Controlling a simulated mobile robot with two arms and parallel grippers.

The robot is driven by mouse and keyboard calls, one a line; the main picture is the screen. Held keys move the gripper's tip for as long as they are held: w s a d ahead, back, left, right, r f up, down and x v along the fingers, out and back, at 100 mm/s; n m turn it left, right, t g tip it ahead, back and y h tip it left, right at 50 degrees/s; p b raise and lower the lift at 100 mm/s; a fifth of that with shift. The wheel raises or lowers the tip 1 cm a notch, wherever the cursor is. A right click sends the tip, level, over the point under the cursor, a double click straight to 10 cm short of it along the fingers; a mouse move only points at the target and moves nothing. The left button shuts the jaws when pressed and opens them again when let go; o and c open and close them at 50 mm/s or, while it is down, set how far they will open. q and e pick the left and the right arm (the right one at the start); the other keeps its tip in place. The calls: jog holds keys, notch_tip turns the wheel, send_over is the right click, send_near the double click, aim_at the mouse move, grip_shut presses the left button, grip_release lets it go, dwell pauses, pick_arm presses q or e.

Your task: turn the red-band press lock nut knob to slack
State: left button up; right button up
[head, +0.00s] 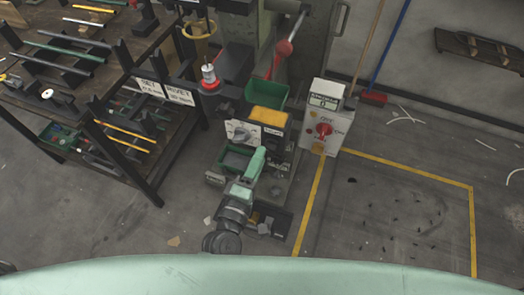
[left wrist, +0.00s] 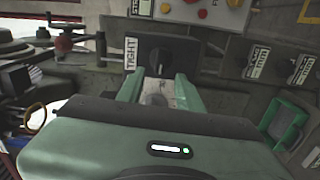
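The press (head: 230,75) stands at the centre of the head view, with a red band (head: 210,86) low on its column. In the left wrist view a dark round knob (left wrist: 157,60) sits on a black plate beside a "TIGHT" label (left wrist: 131,53). My left gripper (head: 260,153) reaches the front of the press from below. In the left wrist view its two green fingers (left wrist: 159,85) are apart, one on each side below the knob, with nothing clearly held. I cannot tell whether they touch the knob. My right gripper is not in view.
A control box (head: 322,115) with a red knob stands right of the press. A yellow bin (head: 268,116) and a green bin (head: 268,92) sit close above my gripper. A rack (head: 125,130) of rods stands left. The taped floor area (head: 400,205) is mostly clear.

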pick_arm(q)
jog(key=shift+v, duration=2.25)
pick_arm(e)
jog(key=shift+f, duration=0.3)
